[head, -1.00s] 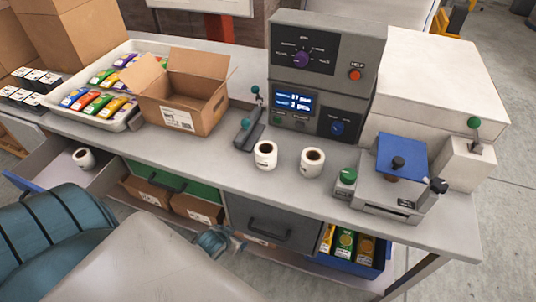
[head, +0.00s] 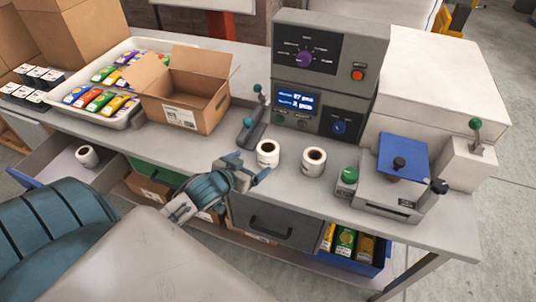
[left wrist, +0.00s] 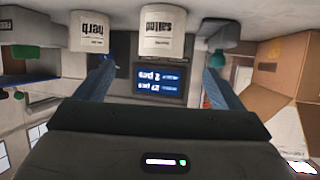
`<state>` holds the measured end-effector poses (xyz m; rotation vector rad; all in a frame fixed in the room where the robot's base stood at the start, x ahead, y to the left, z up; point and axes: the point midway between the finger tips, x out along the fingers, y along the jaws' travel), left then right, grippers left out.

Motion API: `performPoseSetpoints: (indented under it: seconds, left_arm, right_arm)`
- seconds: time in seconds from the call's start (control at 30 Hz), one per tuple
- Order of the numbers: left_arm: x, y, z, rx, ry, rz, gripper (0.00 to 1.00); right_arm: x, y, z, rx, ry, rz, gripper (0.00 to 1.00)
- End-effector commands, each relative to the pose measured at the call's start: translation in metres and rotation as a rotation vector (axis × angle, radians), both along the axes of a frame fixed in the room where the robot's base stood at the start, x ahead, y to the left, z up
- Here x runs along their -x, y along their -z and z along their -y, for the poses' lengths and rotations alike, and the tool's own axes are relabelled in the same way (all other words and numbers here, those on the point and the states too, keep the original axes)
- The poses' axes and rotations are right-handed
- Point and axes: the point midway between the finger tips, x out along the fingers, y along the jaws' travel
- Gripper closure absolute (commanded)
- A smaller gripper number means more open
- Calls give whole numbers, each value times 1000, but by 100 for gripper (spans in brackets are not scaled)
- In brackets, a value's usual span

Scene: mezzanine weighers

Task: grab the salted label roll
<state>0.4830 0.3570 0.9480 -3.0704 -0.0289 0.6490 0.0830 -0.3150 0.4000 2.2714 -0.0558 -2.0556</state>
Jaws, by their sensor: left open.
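Two white label rolls stand on the bench in front of the grey control unit. The left one is the salted label roll (head: 268,154); its upside-down "salted" print shows in the left wrist view (left wrist: 168,32). The other roll (head: 313,162) shows left of it in the wrist view (left wrist: 90,32), with print I read as "herb". My left gripper (head: 251,167) is open and empty at the bench's front edge, just short of the salted roll. In the wrist view, the salted roll lies ahead between the spread fingers (left wrist: 158,70). My right gripper is out of view.
A small lever stand (head: 252,132) is close behind the salted roll on the left. An open carton (head: 185,105) stands farther left. A sealer with a blue plate (head: 402,155) stands right. A third roll (head: 87,156) lies in the open left drawer.

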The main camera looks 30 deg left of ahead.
Motion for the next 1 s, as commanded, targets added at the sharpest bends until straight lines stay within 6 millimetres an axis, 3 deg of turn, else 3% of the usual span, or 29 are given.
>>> performPoseSetpoints:
  seconds: [0.33, 1.0]
  left_arm:
    - [-46, 13, -3, 11, 3, 24, 11]
    - [-100, 45, -5, 10, 6, 24, 11]
  right_arm:
    - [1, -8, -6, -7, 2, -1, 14]
    - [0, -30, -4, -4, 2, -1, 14]
